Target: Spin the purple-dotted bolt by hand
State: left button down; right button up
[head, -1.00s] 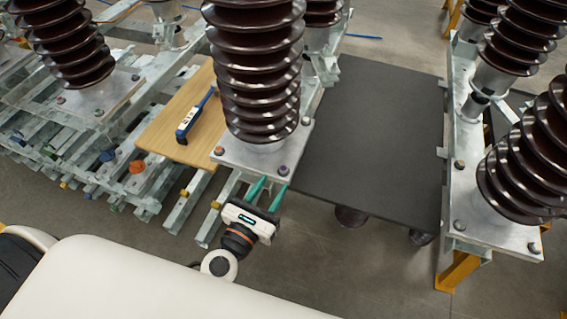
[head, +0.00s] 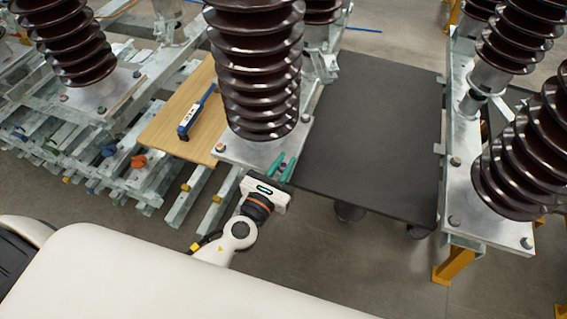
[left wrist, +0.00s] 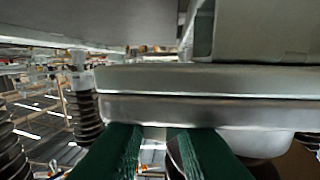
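The grey metal base plate (head: 245,152) under the middle brown insulator (head: 256,75) has bolts at its corners. The purple-dotted bolt (head: 283,165) is at the front right corner, mostly hidden between my green fingertips, and its dot is hard to make out. My left gripper (head: 283,167) is at that corner, its two fingers apart with a narrow gap, one on each side of the bolt. I cannot tell whether they touch it. In the left wrist view, the fingers (left wrist: 155,135) reach the plate's edge (left wrist: 200,110), with a gap between them. My right gripper is not in view.
An orange-dotted bolt (head: 219,148) is at the plate's front left corner. A blue tool (head: 196,113) lies on a wooden board (head: 160,133) to the left. A dark flat panel (head: 370,140) lies to the right. Other insulators stand on both sides.

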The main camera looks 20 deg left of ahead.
pick_arm(q)
jog(key=shift+f+m+g+h+b, duration=0.15)
jog(key=shift+m+g+h+b, duration=0.25)
jog(key=shift+m+h+b, duration=1)
jog(key=shift+h, duration=0.7)
jog(key=shift+g+h, duration=0.3)
jog(key=c, duration=1.3)
grip_release()
jog(key=shift+s, duration=0.1)
